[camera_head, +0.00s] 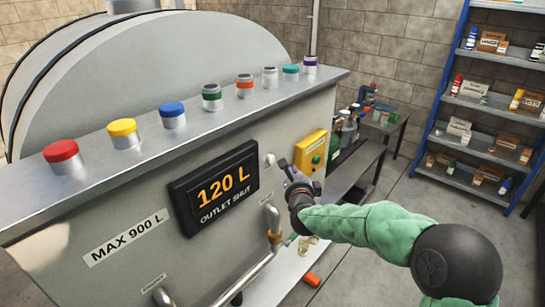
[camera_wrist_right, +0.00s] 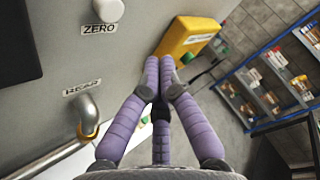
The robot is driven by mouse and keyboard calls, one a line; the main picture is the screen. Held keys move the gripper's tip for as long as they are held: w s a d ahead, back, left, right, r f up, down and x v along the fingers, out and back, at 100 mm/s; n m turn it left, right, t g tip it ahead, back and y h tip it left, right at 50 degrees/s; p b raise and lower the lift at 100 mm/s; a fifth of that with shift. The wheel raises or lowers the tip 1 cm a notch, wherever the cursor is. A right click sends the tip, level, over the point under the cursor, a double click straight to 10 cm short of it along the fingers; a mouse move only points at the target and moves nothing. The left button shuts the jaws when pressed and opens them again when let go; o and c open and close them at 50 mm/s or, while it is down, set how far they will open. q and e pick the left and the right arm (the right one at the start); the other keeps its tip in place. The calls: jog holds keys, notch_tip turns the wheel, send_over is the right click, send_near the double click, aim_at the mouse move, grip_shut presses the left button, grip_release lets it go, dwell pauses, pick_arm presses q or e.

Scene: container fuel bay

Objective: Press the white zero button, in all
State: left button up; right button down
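The white zero button (camera_head: 269,159) is a small round knob on the tank's front panel, just right of the display. It also shows at the top of the right wrist view (camera_wrist_right: 109,10), above its ZERO label (camera_wrist_right: 99,29). My right gripper (camera_head: 285,164) is close to the button, a little right of it. In the right wrist view its purple fingers (camera_wrist_right: 163,72) are drawn together with nothing between them, right of and below the button. They look apart from the button there. My left gripper is not in view.
The black display (camera_head: 214,187) reads 120 L, OUTLET SHUT. A yellow box (camera_head: 310,152) with a green button is right of my right gripper. Pipes (camera_head: 272,238) stick out below. Several coloured caps, including a red one (camera_head: 61,152), line the ledge. Blue shelving (camera_head: 470,135) stands right.

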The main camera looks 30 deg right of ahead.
aim_at(271, 159)
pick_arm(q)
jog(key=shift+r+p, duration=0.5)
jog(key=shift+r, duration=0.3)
pick_arm(e)
jog(key=shift+w+a, duration=0.35)
jog(key=shift+w, duration=0.5)
jog(key=shift+w+a, duration=0.3)
jog(key=shift+w, duration=0.5)
jog(key=shift+w+a, duration=0.35)
jog(key=shift+w, duration=0.5)
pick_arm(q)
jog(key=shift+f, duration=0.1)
pick_arm(e)
jog(key=shift+w, duration=0.1)
pick_arm(q)
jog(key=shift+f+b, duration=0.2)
jog(key=shift+b, duration=0.1)
pick_arm(e)
jog(key=shift+w+a, duration=0.2)
jog(key=shift+w, duration=0.1)
